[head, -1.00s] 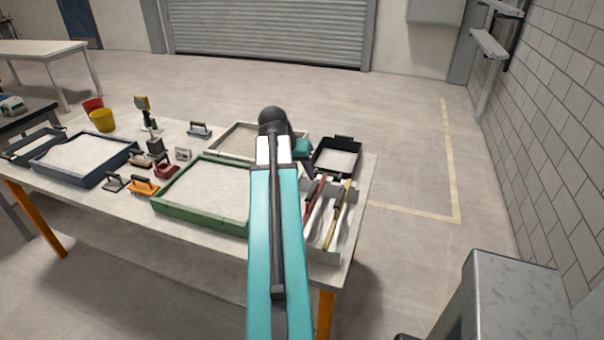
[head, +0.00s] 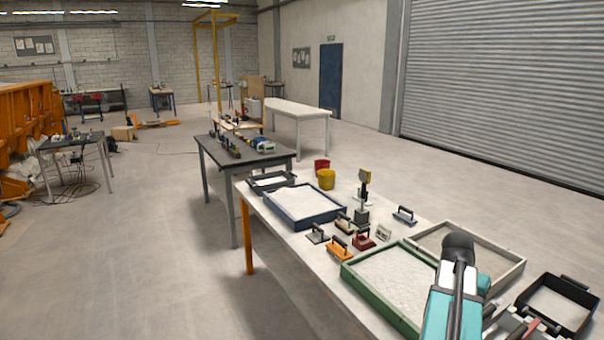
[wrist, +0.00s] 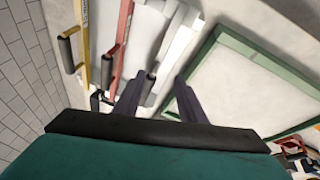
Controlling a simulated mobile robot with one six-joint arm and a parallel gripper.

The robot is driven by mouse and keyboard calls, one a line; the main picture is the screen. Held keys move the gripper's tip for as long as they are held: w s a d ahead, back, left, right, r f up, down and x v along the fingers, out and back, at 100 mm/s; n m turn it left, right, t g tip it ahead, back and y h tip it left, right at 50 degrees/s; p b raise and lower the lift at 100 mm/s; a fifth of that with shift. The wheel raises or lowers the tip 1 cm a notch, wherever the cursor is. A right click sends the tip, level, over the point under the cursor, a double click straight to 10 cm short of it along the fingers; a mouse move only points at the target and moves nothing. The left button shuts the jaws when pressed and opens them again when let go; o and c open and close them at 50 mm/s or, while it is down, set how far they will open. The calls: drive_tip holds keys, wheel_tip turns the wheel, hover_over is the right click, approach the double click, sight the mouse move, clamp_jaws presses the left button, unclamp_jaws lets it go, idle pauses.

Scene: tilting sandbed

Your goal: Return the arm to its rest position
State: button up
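My arm (head: 453,300), with a teal link and a black joint cap, reaches over the right part of the white worktable in the head view. The gripper itself is hidden there behind the arm. In the wrist view my gripper (wrist: 160,82) shows two dark fingers standing apart, with nothing seen held between them.
The table carries a blue sand tray (head: 270,207), a beige tray (head: 500,258), a black tray (head: 589,291), an orange hand tool (head: 340,247), a red one (head: 363,241) and a yellow bucket (head: 327,179). A dark table (head: 215,150) stands beyond. Floor at left is open.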

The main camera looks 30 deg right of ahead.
drive_tip(key=w+a+f+n+t+y, duration=0.1)
drive_tip(key=w+a+f+n, duration=0.1)
drive_tip(key=w+a+f, duration=0.5)
drive_tip(key=w+a+f+n, duration=0.25)
drive_tip(key=w+a, duration=0.25)
drive_tip(key=a, duration=0.4)
drive_tip(key=w+a+f+n+t+y, duration=0.1)
drive_tip(key=w+a+f+n, duration=0.25)
drive_tip(key=w+a, duration=0.4)
drive_tip(key=a+f+n+y, duration=0.1)
drive_tip(key=a+f+n, duration=0.2)
drive_tip(key=a+f, duration=0.85)
drive_tip(key=a+f+n+y, duration=0.1)
drive_tip(key=a+f+n, duration=0.15)
drive_tip(key=a, duration=1.75)
drive_tip(key=s+f+n+g+b, duration=0.1)
drive_tip(key=s+f+g+b, duration=0.5)
drive_tip(key=s+f, duration=1.7)
drive_tip(key=s, duration=0.4)
drive_tip(key=shift+a+f+g, duration=0.35)
drive_tip(key=shift+a+g, duration=0.05)
